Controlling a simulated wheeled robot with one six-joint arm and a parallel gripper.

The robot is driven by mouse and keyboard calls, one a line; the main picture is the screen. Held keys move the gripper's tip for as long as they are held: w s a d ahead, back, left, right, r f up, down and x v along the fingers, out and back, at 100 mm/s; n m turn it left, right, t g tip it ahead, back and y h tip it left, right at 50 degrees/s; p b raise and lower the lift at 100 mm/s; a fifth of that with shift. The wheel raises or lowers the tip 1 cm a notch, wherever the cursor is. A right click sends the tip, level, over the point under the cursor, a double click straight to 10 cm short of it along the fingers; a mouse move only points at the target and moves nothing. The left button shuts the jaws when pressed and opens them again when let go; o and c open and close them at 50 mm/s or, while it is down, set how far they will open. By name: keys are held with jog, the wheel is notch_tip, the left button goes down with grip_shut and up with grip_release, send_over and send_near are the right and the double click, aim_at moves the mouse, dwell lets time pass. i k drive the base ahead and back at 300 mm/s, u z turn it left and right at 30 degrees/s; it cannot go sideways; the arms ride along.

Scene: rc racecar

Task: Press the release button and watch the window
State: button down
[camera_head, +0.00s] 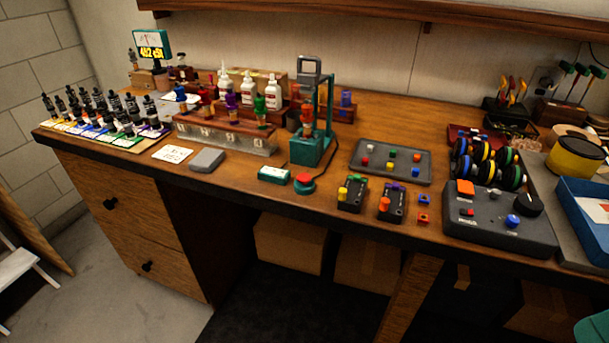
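A red round push button (305,178) on a teal base (304,187) sits near the front edge of the workbench, at the middle. It looks like the release button. A small teal box with a pale window (274,174) lies just to its left; the window's reading is too small to make out. Behind them stands a teal upright stand (312,149) with a grey top and a red part inside. A dark cable runs from the stand toward the button.
Two small dark boxes with coloured knobs (352,196) stand right of the button. A grey control box (497,218) is farther right, below coloured wheels (488,165). A grey pad (207,160) and a bottle rack (226,136) are left. A shelf (430,14) overhangs the back.

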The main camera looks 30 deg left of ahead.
aim_at(303, 178)
jog(key=z, duration=2.9)
jog(key=k, duration=2)
jog(key=u, duration=2.5)
